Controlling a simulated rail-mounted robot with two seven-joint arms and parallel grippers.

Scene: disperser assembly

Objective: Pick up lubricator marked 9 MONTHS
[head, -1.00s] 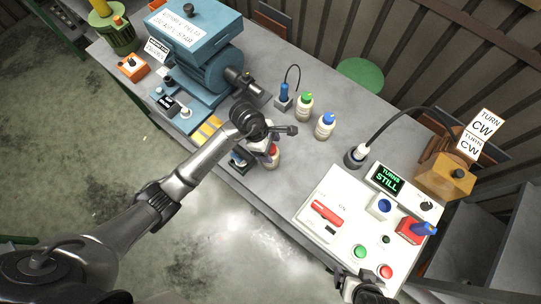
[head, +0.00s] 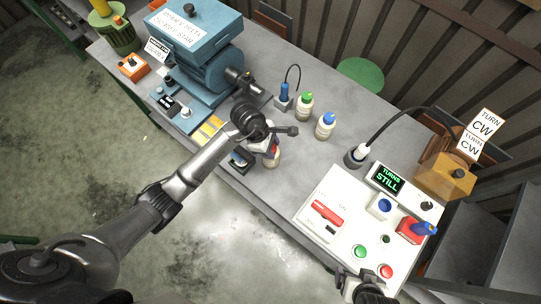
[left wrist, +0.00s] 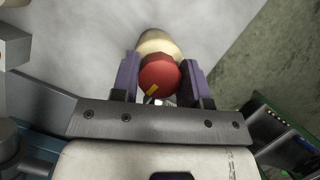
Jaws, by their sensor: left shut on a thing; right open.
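My left gripper (head: 268,148) is shut on a lubricator (head: 273,158) near the front edge of the bench. In the left wrist view the two purple fingers (left wrist: 159,80) are on either side of its red cap (left wrist: 160,74), with its cream body (left wrist: 158,43) beyond. Its marking cannot be read. A green-capped lubricator (head: 304,106) and a blue-capped lubricator (head: 325,126) stand upright further back on the bench. Their month markings are too small to read. My right gripper (head: 368,288) is open at the bottom edge, by the white control panel, partly cut off.
The white control panel (head: 318,197) with buttons, a red switch and a "STILL" display fills the bench's right end. A blue motor unit (head: 208,70) stands at the left. A black cable arches behind the panel. The bench middle (head: 290,185) is clear.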

